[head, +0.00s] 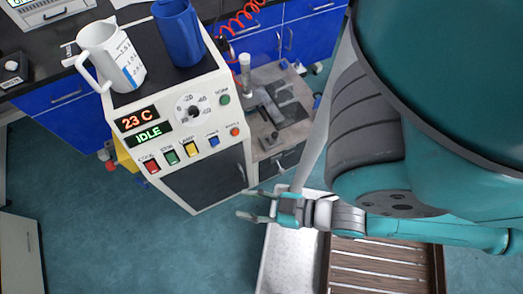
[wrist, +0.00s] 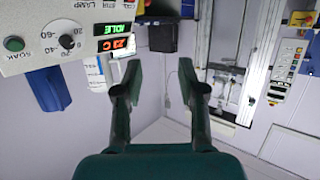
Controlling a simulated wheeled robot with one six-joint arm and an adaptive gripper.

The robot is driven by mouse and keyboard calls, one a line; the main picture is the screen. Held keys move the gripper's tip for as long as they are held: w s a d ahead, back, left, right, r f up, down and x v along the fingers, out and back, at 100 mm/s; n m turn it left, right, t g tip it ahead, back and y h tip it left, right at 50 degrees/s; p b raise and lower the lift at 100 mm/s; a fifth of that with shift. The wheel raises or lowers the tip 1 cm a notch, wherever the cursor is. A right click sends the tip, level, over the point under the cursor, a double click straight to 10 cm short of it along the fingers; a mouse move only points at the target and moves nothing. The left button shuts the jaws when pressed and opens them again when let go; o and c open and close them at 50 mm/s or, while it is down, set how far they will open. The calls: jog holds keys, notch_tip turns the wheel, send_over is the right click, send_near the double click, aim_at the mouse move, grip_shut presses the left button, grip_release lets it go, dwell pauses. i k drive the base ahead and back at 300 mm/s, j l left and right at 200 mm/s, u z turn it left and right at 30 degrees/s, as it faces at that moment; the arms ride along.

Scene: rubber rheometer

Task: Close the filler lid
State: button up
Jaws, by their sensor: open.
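I cannot make out a filler lid in either view. The white machine (head: 205,120) shows a 23 C and IDLE display, a dial and coloured buttons; its panel shows upside down in the wrist view (wrist: 85,35). My gripper (head: 248,204) is open and empty, in front of the machine's lower right side and apart from it. In the wrist view my gripper's two fingers (wrist: 160,75) are spread with nothing between them.
A white measuring jug (head: 110,58) and a blue jug (head: 180,35) stand on the machine's dark top. A grey bench unit (head: 270,125) stands to its right. A metal tray (head: 290,262) and a slatted wooden rack (head: 380,268) lie below my arm. Open floor (head: 110,235) lies at left.

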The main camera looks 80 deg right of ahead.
aim_at(316, 105)
jog(key=k+l+z, duration=0.3)
jog(key=k+l, duration=0.6)
jog(key=k+l+z, duration=0.4)
jog(key=k+l, duration=0.55)
jog(key=k, duration=0.15)
jog(key=i+l+u, duration=0.15)
jog(key=i+l, duration=0.75)
